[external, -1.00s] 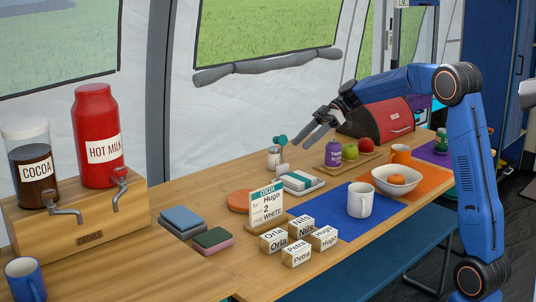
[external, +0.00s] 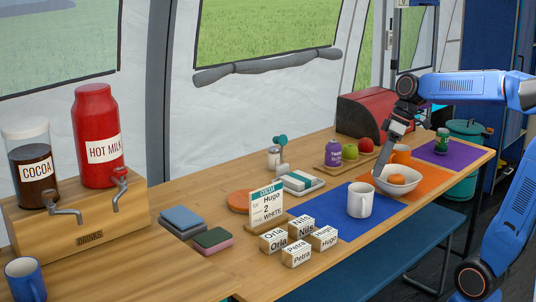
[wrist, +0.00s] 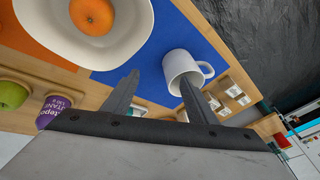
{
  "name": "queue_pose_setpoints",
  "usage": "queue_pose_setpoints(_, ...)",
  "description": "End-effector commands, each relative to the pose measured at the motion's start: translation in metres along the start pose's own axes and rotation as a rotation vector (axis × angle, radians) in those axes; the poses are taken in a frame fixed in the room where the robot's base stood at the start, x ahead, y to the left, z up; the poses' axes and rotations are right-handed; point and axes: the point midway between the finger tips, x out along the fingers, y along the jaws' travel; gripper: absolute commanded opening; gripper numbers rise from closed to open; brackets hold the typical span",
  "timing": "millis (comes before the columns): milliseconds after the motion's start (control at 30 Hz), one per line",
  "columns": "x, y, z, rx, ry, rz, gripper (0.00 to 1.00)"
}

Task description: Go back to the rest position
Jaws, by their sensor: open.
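My gripper (external: 383,165) hangs from the blue arm near the white bowl (external: 398,190) in the external view, its fingers pointing down. In the wrist view my gripper (wrist: 165,92) has its two fingers spread apart with nothing between them. The white bowl with an orange (wrist: 92,16) in it shows at the upper left of that view. A white mug (external: 360,200) stands upright on the blue mat (external: 335,222); the white mug (wrist: 180,72) also shows beyond the fingers in the wrist view.
A tray (external: 335,168) holds a purple jar (external: 333,153), a green apple and a red apple. A red bread box (external: 370,115) stands behind. Name blocks (external: 297,253) and an order card (external: 266,208) stand toward the front. An orange mug (external: 401,153) is behind the bowl.

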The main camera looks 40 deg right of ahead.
Motion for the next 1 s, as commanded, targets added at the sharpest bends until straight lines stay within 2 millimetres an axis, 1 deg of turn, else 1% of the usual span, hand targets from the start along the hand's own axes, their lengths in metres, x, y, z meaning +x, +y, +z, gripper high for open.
queue_pose_setpoints(33, -0.002, -0.006, 0.015, 0.023, -0.005, 0.029, 0.52)
queue_pose_setpoints(200, -0.004, -0.016, 0.060, 0.113, -0.021, 0.122, 0.52)
queue_pose_setpoints(500, -0.003, -0.025, 0.124, 0.243, -0.011, 0.264, 0.52)
queue_pose_setpoints(700, 0.018, -0.023, 0.168, 0.363, 0.063, 0.354, 0.52)
queue_pose_setpoints(833, 0.029, -0.021, 0.188, 0.419, 0.107, 0.393, 0.52)
queue_pose_setpoints(1000, 0.036, -0.020, 0.199, 0.451, 0.133, 0.414, 0.52)
